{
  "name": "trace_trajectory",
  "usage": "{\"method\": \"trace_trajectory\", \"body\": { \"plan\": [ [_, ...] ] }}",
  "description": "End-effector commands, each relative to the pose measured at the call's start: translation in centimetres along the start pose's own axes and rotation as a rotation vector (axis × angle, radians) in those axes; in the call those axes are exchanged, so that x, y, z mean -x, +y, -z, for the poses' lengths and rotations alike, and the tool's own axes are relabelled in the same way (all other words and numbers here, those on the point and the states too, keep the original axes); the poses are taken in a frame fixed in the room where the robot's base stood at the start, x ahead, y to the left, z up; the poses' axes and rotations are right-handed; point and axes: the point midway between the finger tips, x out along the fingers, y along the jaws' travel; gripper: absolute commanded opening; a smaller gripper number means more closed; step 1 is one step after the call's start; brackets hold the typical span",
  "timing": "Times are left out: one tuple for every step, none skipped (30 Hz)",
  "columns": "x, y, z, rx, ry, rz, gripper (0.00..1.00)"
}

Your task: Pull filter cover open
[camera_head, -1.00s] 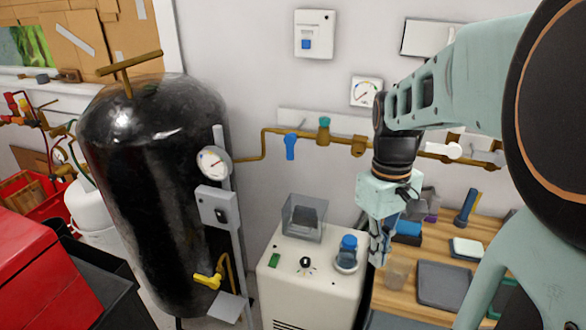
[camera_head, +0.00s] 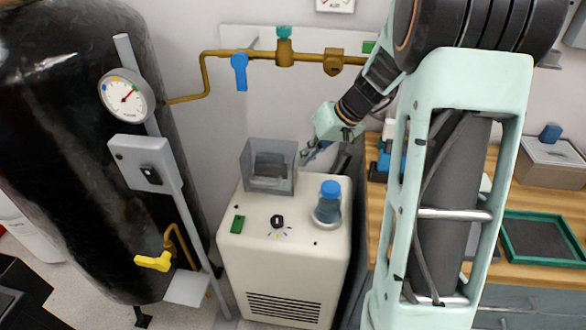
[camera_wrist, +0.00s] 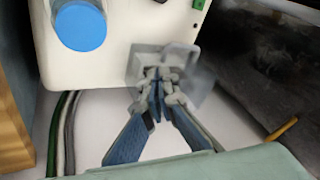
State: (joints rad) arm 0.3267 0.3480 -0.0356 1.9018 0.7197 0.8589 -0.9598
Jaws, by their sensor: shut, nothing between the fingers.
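The filter cover (camera_head: 285,180) is a see-through grey box on top of the white machine, toward its back, with a darker grey block inside. It also shows, blurred, in the wrist view (camera_wrist: 201,83). My gripper (camera_head: 305,155) is beside the cover's right upper edge in the head view. In the wrist view my gripper (camera_wrist: 154,100) has its blue-grey fingers together, with the tips overlapping the cover. Nothing is held between them. I cannot tell whether the fingertips touch the cover.
The white machine (camera_head: 280,270) carries a blue-capped jar (camera_head: 329,203), a black knob (camera_head: 277,221) and a green switch (camera_head: 237,224). A black tank (camera_head: 70,130) stands to the left. A brass pipe (camera_head: 225,54) runs along the wall behind. A wooden bench (camera_head: 490,190) is to the right.

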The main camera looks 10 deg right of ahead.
Motion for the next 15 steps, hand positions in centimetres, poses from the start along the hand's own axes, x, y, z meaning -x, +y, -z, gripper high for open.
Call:
{"method": "trace_trajectory", "body": {
  "plan": [
    [-0.7,-0.1,-0.1,0.000,-0.003,0.002,0.00],
    [-1.1,-0.1,-0.1,0.000,-0.003,0.001,0.00],
    [-1.8,-0.1,-0.1,0.000,-0.004,0.002,0.00],
    [-2.3,-0.1,-0.2,-0.001,-0.005,0.002,0.00],
    [-2.9,-0.1,-0.2,0.000,-0.005,0.002,0.00],
    [-3.7,-0.1,-0.2,0.001,-0.005,0.002,0.00],
    [-4.3,-0.1,-0.2,0.001,-0.006,0.002,0.00],
    [-4.8,0.0,-0.2,0.000,-0.005,0.001,0.00],
    [-5.5,0.0,-0.2,0.000,-0.005,0.001,0.00],
    [-6.1,-0.1,-0.2,0.000,-0.006,0.001,0.00],
    [-6.6,0.0,-0.2,0.000,-0.006,0.001,0.00],
    [-7.2,-0.1,-0.2,0.000,-0.005,0.000,0.00],
    [-7.6,-0.1,-0.2,0.000,-0.004,0.001,0.00],
    [-7.9,-0.1,-0.2,0.000,-0.004,0.001,0.00],
    [-8.3,0.0,-0.1,0.000,-0.004,0.000,0.00]
  ]
}}
